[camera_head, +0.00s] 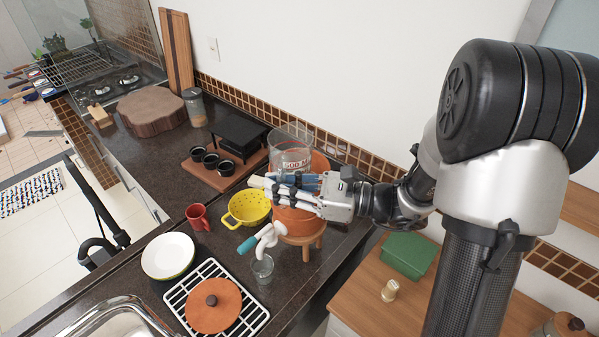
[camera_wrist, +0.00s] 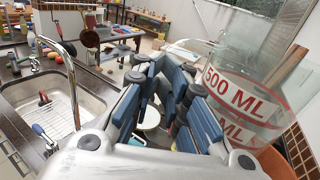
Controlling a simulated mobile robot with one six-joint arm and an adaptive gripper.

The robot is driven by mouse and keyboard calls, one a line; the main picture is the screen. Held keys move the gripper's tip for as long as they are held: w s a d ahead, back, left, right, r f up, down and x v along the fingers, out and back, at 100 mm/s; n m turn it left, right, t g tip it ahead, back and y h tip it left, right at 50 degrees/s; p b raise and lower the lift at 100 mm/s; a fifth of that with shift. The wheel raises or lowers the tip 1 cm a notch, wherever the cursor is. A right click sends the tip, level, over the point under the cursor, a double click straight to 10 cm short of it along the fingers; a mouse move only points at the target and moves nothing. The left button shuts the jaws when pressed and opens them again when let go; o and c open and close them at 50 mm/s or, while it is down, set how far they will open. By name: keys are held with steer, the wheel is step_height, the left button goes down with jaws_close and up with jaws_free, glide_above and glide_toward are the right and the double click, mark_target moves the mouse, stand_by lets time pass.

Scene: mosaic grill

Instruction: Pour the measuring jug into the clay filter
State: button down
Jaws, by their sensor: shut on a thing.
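The measuring jug (camera_head: 292,143) is clear glass with red "500 ML" marks. It looks close to upright at the clay filter's open top, just behind my gripper (camera_head: 280,188). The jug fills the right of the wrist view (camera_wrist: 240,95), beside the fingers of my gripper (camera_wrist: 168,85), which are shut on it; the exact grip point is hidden. The clay filter (camera_head: 292,222) is orange and stands on a wooden stool, with a white tap (camera_head: 264,237). My gripper hides part of its rim. I cannot tell whether the jug touches it or holds liquid.
The clay lid (camera_head: 207,318) lies on a white rack. A small glass (camera_head: 262,270) stands below the tap. A yellow colander (camera_head: 248,207), a red mug (camera_head: 198,217) and a white bowl (camera_head: 168,256) are left of the filter. The tiled wall is close behind.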

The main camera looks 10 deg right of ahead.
steer(key=shift+r, duration=0.15)
step_height(320, 180, up, 4)
steer(key=p, duration=0.3)
steer(key=shift+p, duration=0.4)
